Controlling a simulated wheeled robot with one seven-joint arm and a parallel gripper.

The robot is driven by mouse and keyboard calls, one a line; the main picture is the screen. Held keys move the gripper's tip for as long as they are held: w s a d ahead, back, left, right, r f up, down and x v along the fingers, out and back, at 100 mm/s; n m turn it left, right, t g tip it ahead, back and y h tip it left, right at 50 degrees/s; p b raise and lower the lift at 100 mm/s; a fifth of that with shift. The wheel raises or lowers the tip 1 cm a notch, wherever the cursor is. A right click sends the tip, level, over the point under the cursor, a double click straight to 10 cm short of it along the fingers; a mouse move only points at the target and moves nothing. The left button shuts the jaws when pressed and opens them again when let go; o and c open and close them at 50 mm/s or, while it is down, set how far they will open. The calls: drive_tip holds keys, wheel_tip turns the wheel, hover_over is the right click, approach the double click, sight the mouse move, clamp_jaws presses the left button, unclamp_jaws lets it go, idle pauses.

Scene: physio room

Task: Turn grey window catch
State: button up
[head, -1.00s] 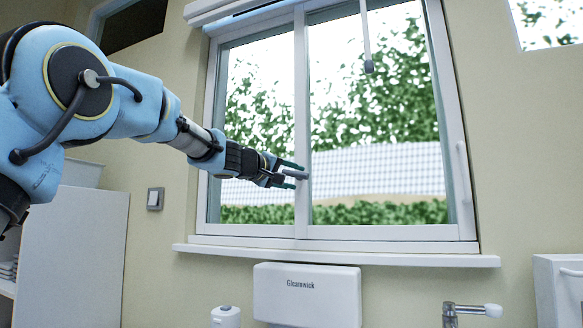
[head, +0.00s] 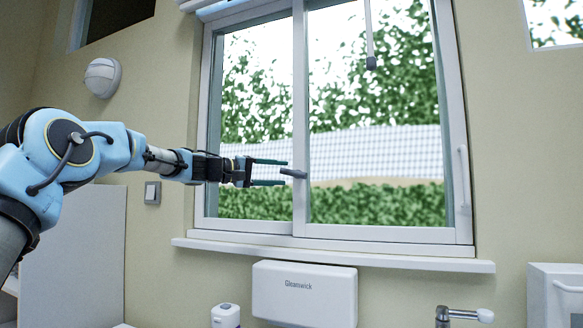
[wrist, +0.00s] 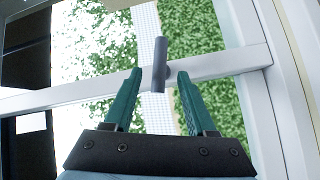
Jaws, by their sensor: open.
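The grey window catch (head: 293,173) is a short bar on the white middle upright of the window, lying nearly level and pointing left. My gripper (head: 287,172) is open, with its two green fingers one above the other and their tips just left of the upright. In the wrist view the catch (wrist: 158,66) shows between the fingertips and beyond them. One end of it reaches into the gap of my gripper (wrist: 157,75). The fingers appear apart from it on both sides.
The window sill (head: 330,258) runs below, with a white Gleamwick box (head: 305,290) under it. A pull cord (head: 370,62) hangs in front of the right pane. A white handle (head: 463,178) is on the right frame. A wall switch (head: 152,192) is below my arm.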

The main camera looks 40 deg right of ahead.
sight(288, 173)
drive_tip(key=shift+s+d+p, duration=0.25)
drive_tip(key=shift+d+p, duration=0.2)
drive_tip(key=shift+d, duration=0.7)
drive_tip(key=shift+s+d+p, duration=0.2)
drive_tip(key=shift+d+p, duration=0.25)
drive_tip(key=shift+d, duration=0.7)
clamp_jaws()
